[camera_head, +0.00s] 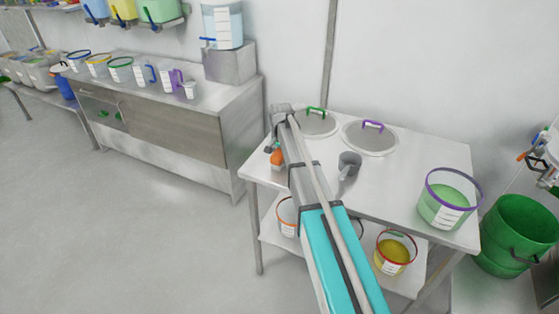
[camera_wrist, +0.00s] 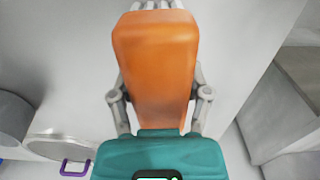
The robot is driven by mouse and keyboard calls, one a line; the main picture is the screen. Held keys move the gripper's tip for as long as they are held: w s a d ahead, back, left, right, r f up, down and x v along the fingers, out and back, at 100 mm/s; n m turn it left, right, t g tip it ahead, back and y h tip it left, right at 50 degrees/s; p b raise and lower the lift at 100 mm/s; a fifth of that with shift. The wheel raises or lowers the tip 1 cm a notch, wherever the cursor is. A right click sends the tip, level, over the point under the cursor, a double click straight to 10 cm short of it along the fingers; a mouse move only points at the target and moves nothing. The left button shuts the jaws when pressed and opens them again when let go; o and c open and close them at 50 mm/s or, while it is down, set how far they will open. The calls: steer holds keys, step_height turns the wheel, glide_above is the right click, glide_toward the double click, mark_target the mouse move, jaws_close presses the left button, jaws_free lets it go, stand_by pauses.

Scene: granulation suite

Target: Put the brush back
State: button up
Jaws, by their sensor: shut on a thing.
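The brush (camera_wrist: 155,65) shows as a large orange block between the fingers of my gripper (camera_wrist: 160,98) in the wrist view. Pale prongs show at its far end, cut off by the frame's top edge. In the head view the brush (camera_head: 277,158) is a small orange patch beside the end of my arm, at the left end of the white table (camera_head: 405,175). I cannot tell whether it touches the table. My gripper is shut on it and is mostly hidden behind the arm in the head view.
On the table are a green-handled lid (camera_head: 318,124), a purple-handled lid (camera_head: 368,139), a grey scoop (camera_head: 348,162) and a purple-rimmed bucket (camera_head: 446,205). Coloured tools (camera_head: 543,158) hang at the right wall above a green bin (camera_head: 515,235). Floor at left is clear.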

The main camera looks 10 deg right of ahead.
steer(key=shift+f, duration=0.15)
steer(key=shift+f, duration=0.1)
steer(key=o, duration=1.1)
steer(key=shift+r, duration=0.2)
step_height(320, 180, up, 12)
steer(key=p, duration=1.2)
steer(key=shift+s, duration=0.1)
stand_by(0.4)
steer(key=s+n, duration=0.7)
steer(key=s, duration=2.2)
steer(key=shift+a, duration=0.2)
